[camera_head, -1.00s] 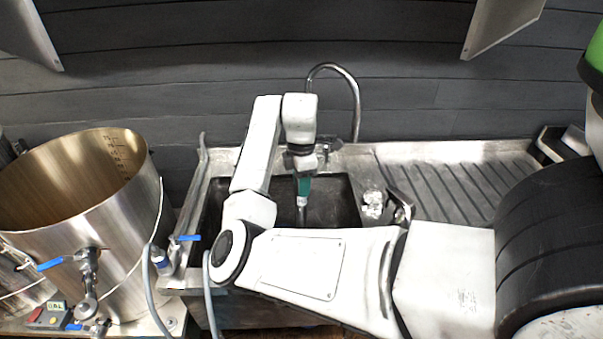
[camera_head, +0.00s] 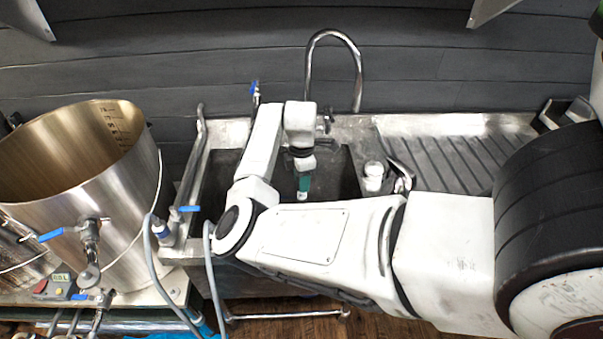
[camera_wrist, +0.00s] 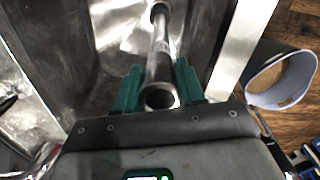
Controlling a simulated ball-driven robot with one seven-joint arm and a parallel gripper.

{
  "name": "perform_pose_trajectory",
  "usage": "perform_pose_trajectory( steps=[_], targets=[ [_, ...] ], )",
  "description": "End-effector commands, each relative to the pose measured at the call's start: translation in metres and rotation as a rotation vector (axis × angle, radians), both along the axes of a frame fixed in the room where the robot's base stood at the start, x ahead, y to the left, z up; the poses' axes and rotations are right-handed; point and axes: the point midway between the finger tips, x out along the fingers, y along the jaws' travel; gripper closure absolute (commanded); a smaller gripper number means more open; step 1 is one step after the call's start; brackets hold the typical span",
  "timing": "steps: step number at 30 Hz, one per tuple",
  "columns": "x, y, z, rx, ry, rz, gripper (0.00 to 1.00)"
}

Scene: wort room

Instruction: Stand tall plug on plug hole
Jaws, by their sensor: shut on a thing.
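The tall plug (camera_wrist: 162,42) is a slim shiny metal tube. In the wrist view it stretches away between the green fingers of my gripper (camera_wrist: 158,72), its open end near the palm and a darker, wider end at the far side. My gripper is shut on it near the open end. In the head view my gripper (camera_head: 304,185) points down over the sink basin (camera_head: 340,205); little of the plug shows there. The plug hole cannot be made out in either view, and I cannot tell whether the plug's far end touches the basin floor.
A curved tap (camera_head: 358,75) rises behind the sink. A small white container (camera_head: 373,178) stands by the basin's right rim, beside a ribbed drainboard (camera_head: 455,160). A big steel kettle (camera_head: 75,185) with blue-handled valves stands left. A grey-blue ring (camera_wrist: 283,82) lies over the wooden floor.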

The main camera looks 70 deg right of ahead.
Motion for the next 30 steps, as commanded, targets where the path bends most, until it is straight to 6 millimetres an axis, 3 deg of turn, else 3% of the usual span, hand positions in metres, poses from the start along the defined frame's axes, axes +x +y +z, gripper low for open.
perform_pose_trajectory(
  steps=[3, 30],
  targets=[
    [0.001, 0.000, -0.016, -0.001, -0.002, 0.000, 1.00],
    [0.001, 0.000, -0.099, -0.001, -0.002, 0.000, 1.00]
  ],
)
